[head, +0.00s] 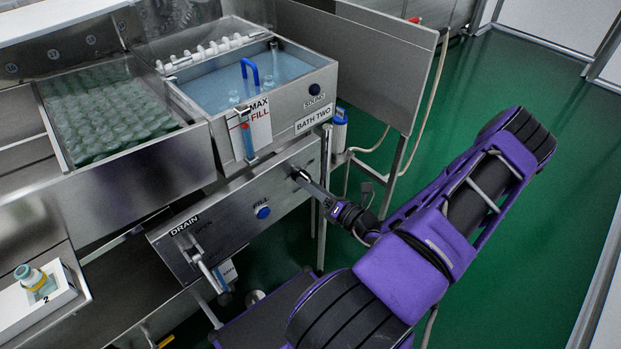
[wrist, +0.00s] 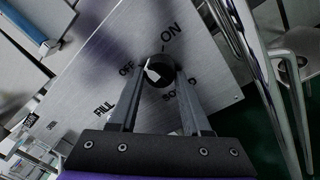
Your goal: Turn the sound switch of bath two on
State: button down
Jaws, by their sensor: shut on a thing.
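The sound switch is a round black knob (wrist: 160,72) with a white pointer mark, on a metal panel. In the wrist view the labels OFF, ON and SOUND surround it, and the white mark lies on the knob's left side, nearer OFF than ON. My gripper (wrist: 159,82) is shut on the knob, one finger on each side. In the head view my gripper (head: 302,177) reaches the right part of the lower panel (head: 228,225), below bath two (head: 313,118), and hides the knob there.
A blue FILL button (head: 263,212) and a DRAIN lever (head: 208,272) are on the same panel to the left. A dark knob (head: 314,90) is on bath two's front above. Metal legs and hoses (head: 400,165) stand right of the panel. Green floor is open further right.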

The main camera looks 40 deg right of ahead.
jog(key=m+p, duration=0.2)
jog(key=m, duration=0.4)
jog(key=m+h+p, duration=0.1)
jog(key=m, duration=0.5)
jog(key=shift+r+t+p, duration=0.2)
jog(key=shift+t+p, duration=0.1)
jog(key=shift+p, duration=0.1)
jog(key=shift+c, duration=1.8)
grip_release()
jog(key=shift+d, duration=0.1)
jog(key=shift+f, duration=0.1)
jog(key=s+d+f+b, duration=0.1)
jog(key=s, duration=1.6)
jog(key=shift+s, duration=0.15)
